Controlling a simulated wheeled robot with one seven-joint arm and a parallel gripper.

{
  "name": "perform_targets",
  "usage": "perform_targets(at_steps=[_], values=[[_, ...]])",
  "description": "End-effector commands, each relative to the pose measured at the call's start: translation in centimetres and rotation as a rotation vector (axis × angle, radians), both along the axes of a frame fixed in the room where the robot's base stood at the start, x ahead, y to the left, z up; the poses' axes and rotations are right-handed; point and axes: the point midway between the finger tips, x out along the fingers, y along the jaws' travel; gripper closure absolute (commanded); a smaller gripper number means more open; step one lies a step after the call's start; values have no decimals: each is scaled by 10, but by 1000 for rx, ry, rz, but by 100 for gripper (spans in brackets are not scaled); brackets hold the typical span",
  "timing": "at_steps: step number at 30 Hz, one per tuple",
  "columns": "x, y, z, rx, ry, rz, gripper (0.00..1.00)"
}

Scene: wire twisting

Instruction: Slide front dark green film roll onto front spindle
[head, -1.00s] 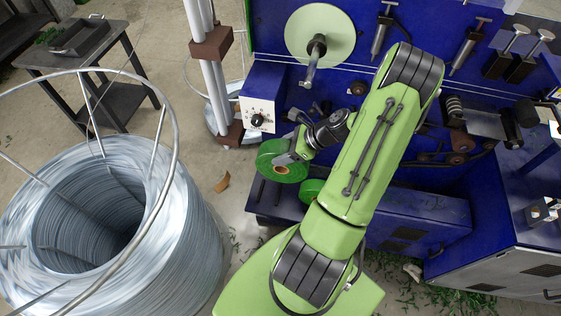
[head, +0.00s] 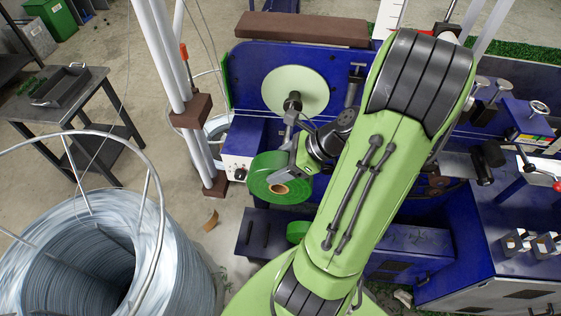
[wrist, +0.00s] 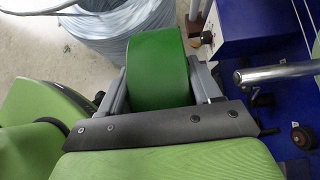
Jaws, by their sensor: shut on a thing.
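The dark green film roll (head: 262,178) has a brown core and is held by my gripper (head: 287,160), shut on it. In the wrist view the roll (wrist: 158,70) sits between the two grey fingers. A metal spindle (head: 293,103) stands out from the pale green disc (head: 310,84) on the blue machine. The roll is in front of and below this disc, apart from the spindle in the head view. In the wrist view a metal rod (wrist: 275,72), seemingly the spindle, lies to the right of the roll. The spindle's end is partly hidden behind my gripper.
White posts (head: 174,66) and a large wire coil (head: 165,265) stand at the left. A control box (head: 234,163) is left of the held roll.

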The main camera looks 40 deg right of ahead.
Motion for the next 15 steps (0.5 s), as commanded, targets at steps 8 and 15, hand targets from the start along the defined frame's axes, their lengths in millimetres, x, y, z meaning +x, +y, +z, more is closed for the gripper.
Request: perform_targets(at_steps=[8, 15], values=[[16, -20, 5, 1, -2, 3, 100], [31, -39, 5, 0, -2, 1, 100]])
